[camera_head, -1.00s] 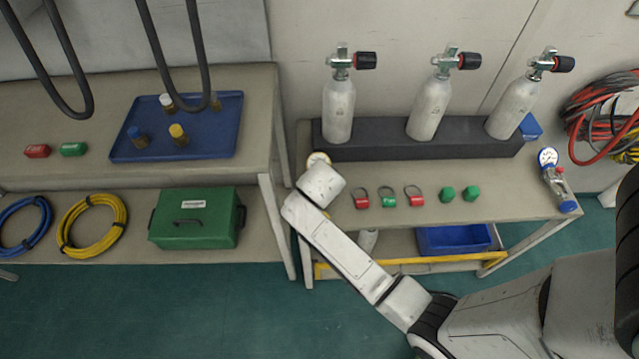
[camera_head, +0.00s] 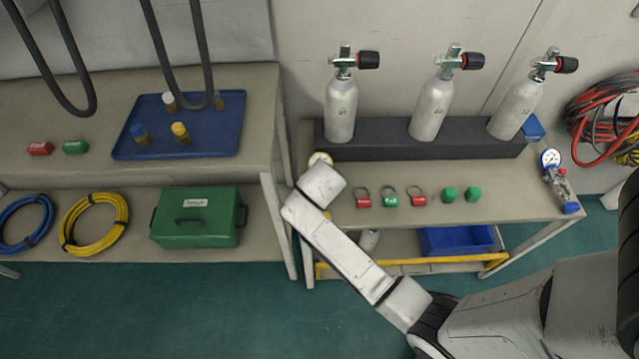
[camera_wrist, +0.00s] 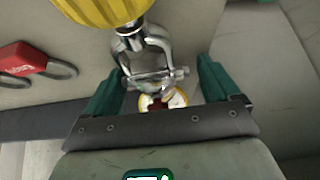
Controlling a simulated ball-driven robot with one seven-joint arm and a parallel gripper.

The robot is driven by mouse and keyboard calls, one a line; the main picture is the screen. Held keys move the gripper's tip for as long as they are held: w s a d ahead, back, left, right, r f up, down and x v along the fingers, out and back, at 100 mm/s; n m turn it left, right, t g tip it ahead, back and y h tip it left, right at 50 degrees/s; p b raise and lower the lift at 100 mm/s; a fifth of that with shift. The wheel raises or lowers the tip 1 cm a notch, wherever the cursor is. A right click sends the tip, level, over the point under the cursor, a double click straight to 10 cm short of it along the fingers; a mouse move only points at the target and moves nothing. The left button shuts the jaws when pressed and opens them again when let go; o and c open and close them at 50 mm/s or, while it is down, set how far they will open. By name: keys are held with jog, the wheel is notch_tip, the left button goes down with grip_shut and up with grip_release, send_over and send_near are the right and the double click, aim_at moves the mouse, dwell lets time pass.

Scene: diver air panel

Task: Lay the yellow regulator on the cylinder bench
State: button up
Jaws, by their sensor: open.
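The yellow regulator (camera_wrist: 100,8) shows at the top of the wrist view, cut off by the frame edge, with its metal yoke (camera_wrist: 145,55) and a yellow-rimmed white gauge (camera_wrist: 163,100). My gripper (camera_wrist: 160,80) is open, its two teal fingers on either side of the yoke with gaps between. In the head view the gauge (camera_head: 320,158) shows over the left end of the cylinder bench (camera_head: 460,207); a bit of yellow (camera_head: 327,214) also shows by my arm. My arm hides the rest and my fingers there. Whether the regulator rests fully on the bench is unclear.
Several red and green tags and caps, such as a red tag (camera_head: 363,198), lie right of my wrist. Three cylinders (camera_head: 341,108) stand along the dark rack (camera_head: 380,150) behind. A blue-ended gauge piece (camera_head: 560,184) lies at the bench's right end. The left bench (camera_head: 258,100) stands close by.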

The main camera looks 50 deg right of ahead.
jog(key=shift+s+d+f, duration=0.3)
jog(key=shift+s+f, duration=0.15)
jog(key=shift+s, duration=0.15)
jog(key=shift+r, duration=0.2)
jog(key=v, duration=0.3)
jog(key=p+v, duration=0.1)
jog(key=v, duration=0.3)
jog(key=w+v, duration=0.1)
jog(key=v, duration=0.3)
jog(key=shift+a+r, duration=0.15)
jog(key=shift+a, duration=0.05)
jog(key=s+a+n+g+y, duration=0.1)
jog(key=s+a+n, duration=0.3)
jog(key=s, duration=0.4)
jog(key=s+a+f+n+g+y+p, duration=0.1)
jog(key=s+a+n+g+y, duration=0.1)
jog(key=s+n, duration=0.4)
jog(key=s+a+y, duration=0.1)
jog(key=s+a, duration=0.1)
jog(key=shift+s+a+f+y, duration=0.15)
jog(key=shift+s+a+y, duration=0.1)
jog(key=shift+s+y, duration=0.15)
jog(key=shift+c, duration=0.5)
